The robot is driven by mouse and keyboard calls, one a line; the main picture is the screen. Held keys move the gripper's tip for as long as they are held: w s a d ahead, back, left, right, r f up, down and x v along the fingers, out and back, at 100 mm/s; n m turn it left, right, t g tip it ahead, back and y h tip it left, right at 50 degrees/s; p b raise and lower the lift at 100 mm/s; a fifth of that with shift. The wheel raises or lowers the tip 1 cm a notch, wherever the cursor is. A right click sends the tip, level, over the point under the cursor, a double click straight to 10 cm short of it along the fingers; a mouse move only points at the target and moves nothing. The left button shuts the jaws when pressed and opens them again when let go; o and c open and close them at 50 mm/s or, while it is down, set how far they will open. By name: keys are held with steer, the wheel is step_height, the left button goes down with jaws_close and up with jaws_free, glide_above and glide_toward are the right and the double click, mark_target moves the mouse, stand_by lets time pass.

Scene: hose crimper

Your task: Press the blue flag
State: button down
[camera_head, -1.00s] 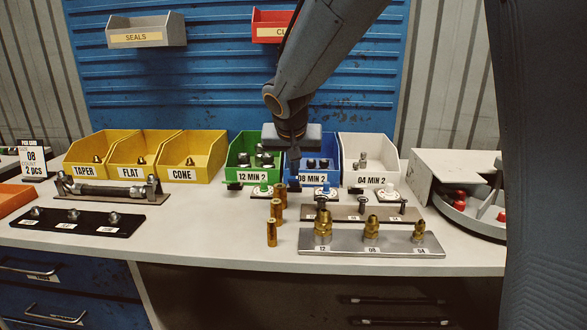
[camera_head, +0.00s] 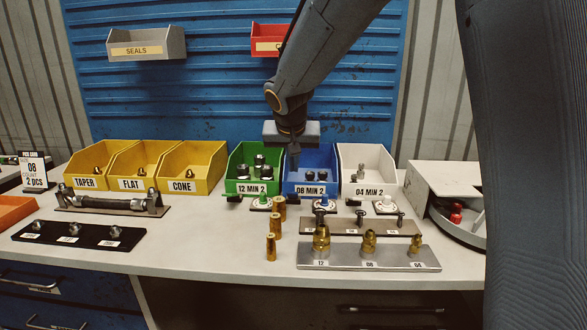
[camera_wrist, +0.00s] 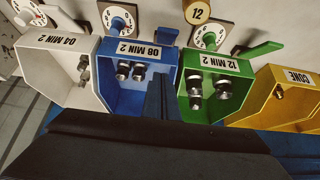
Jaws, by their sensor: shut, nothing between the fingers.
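The blue flag (camera_wrist: 162,34) is a small blue tab in the wrist view, beside the blue-knobbed dial (camera_wrist: 120,20) and at the front edge of the blue 08 MIN 2 bin (camera_wrist: 107,80). In the head view I cannot clearly make out the flag, but the blue bin (camera_head: 296,188) and the blue-knobbed dial (camera_head: 323,203) show. My gripper (camera_head: 293,164) points down over the blue bin, its fingers shut and empty. In the wrist view its dark fingers (camera_wrist: 160,92) hang over that bin, apart from the flag.
The green bin (camera_head: 240,186) and white bin (camera_head: 355,188) flank the blue one. A green flag (camera_wrist: 262,48) sticks out near the green bin. Brass sleeves (camera_head: 271,246) and a grey plate with brass fittings (camera_head: 340,262) stand in front.

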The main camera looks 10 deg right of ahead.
steer(key=s+a+r+b, duration=0.1)
steer(key=s+a+r, duration=0.1)
steer(key=s, duration=0.7)
steer(key=shift+s+r+b, duration=0.2)
steer(key=shift+r+b, duration=0.15)
steer(key=shift+r, duration=0.05)
steer(key=shift+a, duration=0.1)
steer(key=shift+a, duration=0.1)
